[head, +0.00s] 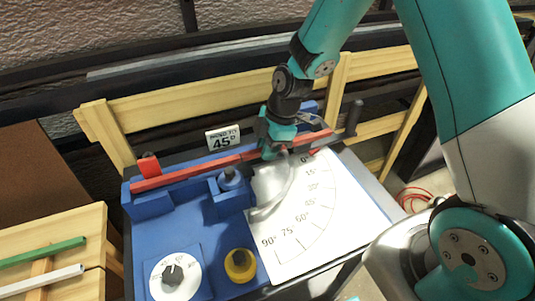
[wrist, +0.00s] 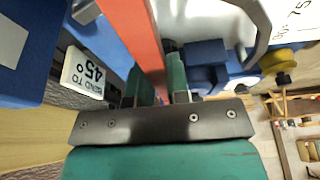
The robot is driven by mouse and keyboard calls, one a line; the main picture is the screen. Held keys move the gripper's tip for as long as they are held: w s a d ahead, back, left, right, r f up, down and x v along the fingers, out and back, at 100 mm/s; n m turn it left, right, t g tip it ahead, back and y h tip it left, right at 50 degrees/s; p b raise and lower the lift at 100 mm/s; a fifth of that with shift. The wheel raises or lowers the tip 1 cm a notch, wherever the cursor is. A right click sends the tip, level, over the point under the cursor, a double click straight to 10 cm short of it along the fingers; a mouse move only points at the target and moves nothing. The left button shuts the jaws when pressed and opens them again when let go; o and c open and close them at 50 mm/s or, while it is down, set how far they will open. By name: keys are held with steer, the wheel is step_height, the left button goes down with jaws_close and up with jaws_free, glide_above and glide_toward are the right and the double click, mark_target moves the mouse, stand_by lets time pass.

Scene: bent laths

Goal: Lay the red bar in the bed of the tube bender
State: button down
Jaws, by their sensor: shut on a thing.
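The red bar (head: 200,172) runs across the back of the blue tube bender (head: 195,222), from the red stop block (head: 149,165) at the left to past the angle scale's 0° mark at the right. My gripper (head: 270,147) is shut on the bar right of its middle. In the wrist view, the bar (wrist: 135,35) passes between my two fingers (wrist: 157,85). The bar lines up along the bender's back blocks; I cannot tell whether it touches the bed or hangs just above. My gripper hides a part of it near the round former (head: 270,185).
A sign reading 45° (head: 223,138) stands behind the bender. A white dial (head: 175,275) and a yellow button (head: 240,264) are at its front. A white angle scale (head: 318,215) lies at the right. A green bar (head: 45,252) and a white bar (head: 40,280) lie on the wooden stand at left.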

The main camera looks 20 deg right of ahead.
steer(key=shift+f, duration=1.1)
steer(key=shift+f, duration=0.25)
steer(key=c, duration=1.1)
jaws_free()
